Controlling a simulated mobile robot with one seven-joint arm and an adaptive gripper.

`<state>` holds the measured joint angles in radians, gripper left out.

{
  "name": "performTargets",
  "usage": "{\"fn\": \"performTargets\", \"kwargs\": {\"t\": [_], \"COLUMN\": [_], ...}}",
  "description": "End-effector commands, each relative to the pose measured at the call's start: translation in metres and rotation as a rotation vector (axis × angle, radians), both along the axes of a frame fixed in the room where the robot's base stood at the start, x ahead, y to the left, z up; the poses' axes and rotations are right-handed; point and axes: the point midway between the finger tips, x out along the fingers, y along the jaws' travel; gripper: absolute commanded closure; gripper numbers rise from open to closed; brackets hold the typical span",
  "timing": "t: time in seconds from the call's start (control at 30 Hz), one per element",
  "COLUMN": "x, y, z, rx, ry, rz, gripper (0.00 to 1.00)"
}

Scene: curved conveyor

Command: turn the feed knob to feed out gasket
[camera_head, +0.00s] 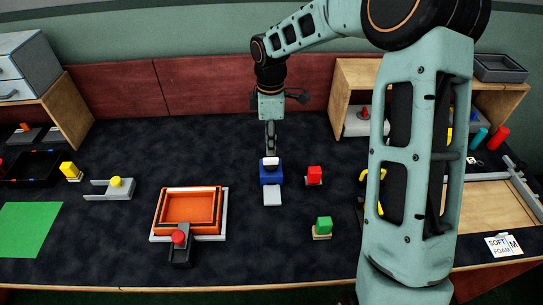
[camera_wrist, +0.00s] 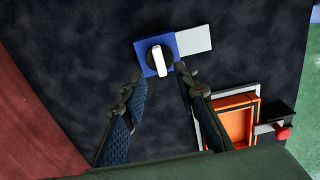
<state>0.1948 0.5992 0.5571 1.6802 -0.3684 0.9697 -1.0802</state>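The feed knob is a white bar handle on a black disc (camera_wrist: 157,60), set on a blue box (camera_wrist: 170,42). In the head view the blue box (camera_head: 270,177) stands mid-table under my gripper (camera_head: 270,148). A light grey plate (camera_head: 272,198) adjoins the box; it also shows in the wrist view (camera_wrist: 194,39) and looks bare. My gripper (camera_wrist: 158,74) is open, with its two fingers spread either side of the knob's line. The knob appears just beyond the fingertips; I cannot tell the height gap. I cannot make out any gasket by the box.
An orange tray (camera_head: 190,190) with a red-knobbed clamp (camera_head: 180,248) stands to the left. A green mat (camera_head: 26,228) lies far left. Dark table is clear around the blue box.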

Motion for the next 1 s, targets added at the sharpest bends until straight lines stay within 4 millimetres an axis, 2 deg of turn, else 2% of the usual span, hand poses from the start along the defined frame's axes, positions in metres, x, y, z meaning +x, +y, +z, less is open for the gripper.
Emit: {"fn": "performTargets", "kwargs": {"t": [0.03, 0.1, 0.3, 0.47, 0.73, 1.0], "x": [-0.002, -0.001, -0.001, 0.000, 0.000, 0.000], "y": [0.000, 0.000, 0.000, 0.000, 0.000, 0.000], "z": [-0.013, -0.026, -0.054, -0.063, -0.064, -0.064], "rx": [-0.001, 0.000, 0.000, -0.001, -0.001, -0.001], "ry": [0.005, 0.004, 0.001, 0.000, -0.001, -0.001], "rz": [0.001, -0.001, 0.000, 0.000, -0.001, -0.001], "gripper": [0.72, 0.72, 0.72, 0.72, 0.72, 1.00]}}
